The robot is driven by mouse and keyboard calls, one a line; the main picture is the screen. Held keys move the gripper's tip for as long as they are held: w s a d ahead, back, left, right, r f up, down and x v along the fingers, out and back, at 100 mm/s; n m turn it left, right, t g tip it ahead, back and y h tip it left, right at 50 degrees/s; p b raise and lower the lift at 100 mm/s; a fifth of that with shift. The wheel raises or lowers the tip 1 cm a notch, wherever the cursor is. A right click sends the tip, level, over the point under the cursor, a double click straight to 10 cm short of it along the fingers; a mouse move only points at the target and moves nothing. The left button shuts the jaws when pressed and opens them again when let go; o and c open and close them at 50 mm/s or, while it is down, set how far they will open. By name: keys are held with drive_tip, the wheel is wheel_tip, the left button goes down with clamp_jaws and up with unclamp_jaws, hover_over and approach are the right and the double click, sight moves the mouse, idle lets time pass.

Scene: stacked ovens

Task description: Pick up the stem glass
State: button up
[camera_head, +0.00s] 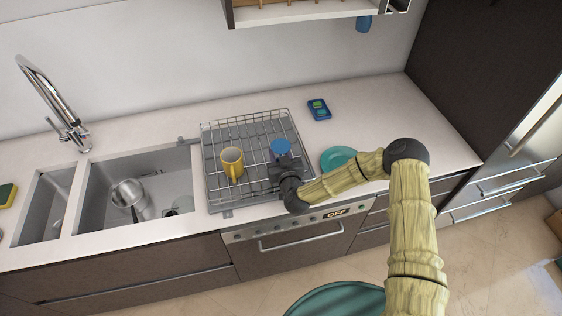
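I cannot clearly make out a stem glass. A small blue round object (281,147) stands at the wire rack, right at the far side of my gripper (284,165); its lower part is hidden, so I cannot tell whether it is the glass or whether it is held. A faint clear, greenish shape (183,204) lies in the larger sink basin, too small to identify. My dark gripper is low over the right part of the rack, to the right of a yellow mug (232,160). Its fingers are too small and dark to show their opening.
The wire rack (245,117) sits above the oven (290,238). A teal plate (338,158) lies to its right, close to my forearm. A blue tray (319,109) lies farther back. A metal pot (129,194) is in the sink. The back right counter is clear.

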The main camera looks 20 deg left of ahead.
sight(279, 142)
drive_tip(key=shift+c, duration=0.2)
clamp_jaws()
drive_tip(key=shift+r, duration=0.15)
wheel_tip(279, 142, up, 10)
drive_tip(key=b, duration=0.3)
idle(0.7)
